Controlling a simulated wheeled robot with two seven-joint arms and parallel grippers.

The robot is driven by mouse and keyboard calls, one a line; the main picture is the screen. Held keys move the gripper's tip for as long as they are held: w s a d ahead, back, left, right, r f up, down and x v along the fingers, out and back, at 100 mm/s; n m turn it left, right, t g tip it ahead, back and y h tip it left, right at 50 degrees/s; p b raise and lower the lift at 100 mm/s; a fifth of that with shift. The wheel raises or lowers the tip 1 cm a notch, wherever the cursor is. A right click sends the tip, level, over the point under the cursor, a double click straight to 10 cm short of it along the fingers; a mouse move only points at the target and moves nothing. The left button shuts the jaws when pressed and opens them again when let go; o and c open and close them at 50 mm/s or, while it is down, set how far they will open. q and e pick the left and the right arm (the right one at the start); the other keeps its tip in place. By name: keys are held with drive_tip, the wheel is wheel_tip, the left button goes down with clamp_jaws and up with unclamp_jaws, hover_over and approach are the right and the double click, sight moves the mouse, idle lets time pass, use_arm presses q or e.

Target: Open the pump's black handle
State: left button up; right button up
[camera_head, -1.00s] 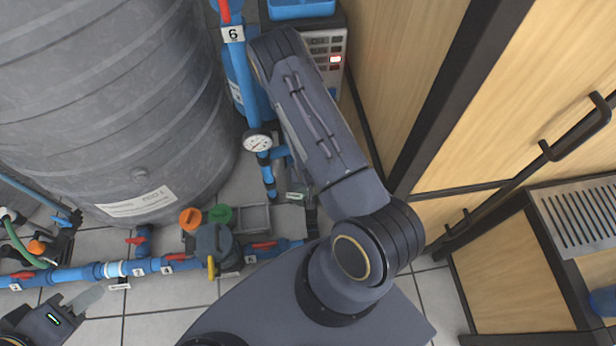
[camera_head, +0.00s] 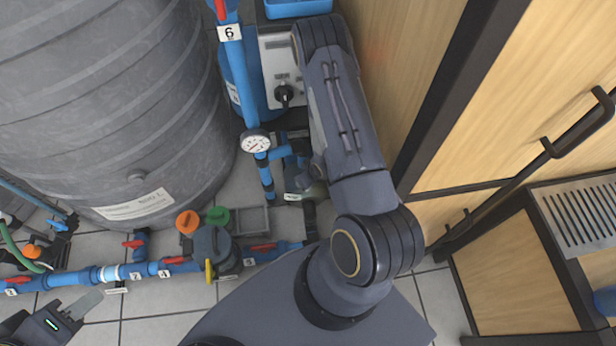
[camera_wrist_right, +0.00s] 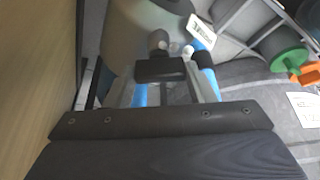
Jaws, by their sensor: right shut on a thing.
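In the right wrist view, a black block-shaped handle (camera_wrist_right: 160,69) sits in front of a grey cylindrical part. My right gripper (camera_wrist_right: 163,87) is shut on this handle; its fingers show only in part. In the head view, my right arm hides this gripper and most of the pump (camera_head: 300,186). A black knob (camera_head: 284,94) on a pale control box is uncovered left of the arm. My left gripper (camera_head: 84,304) is at the lower left, apart from the pump; I cannot tell its jaw opening.
A large grey tank (camera_head: 100,110) stands at the left. Blue pipes with red valve handles (camera_head: 176,260) run along the floor, and a gauge (camera_head: 255,141) sits on an upright blue pipe. Wooden cabinets (camera_head: 510,90) close off the right side.

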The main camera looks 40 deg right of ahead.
idle(0.4)
drive_tip(key=o, duration=1)
drive_tip(key=p+v, duration=0.3)
drive_tip(key=v, duration=0.4)
drive_tip(key=shift+s+r, duration=0.1)
drive_tip(key=shift+r, duration=0.3)
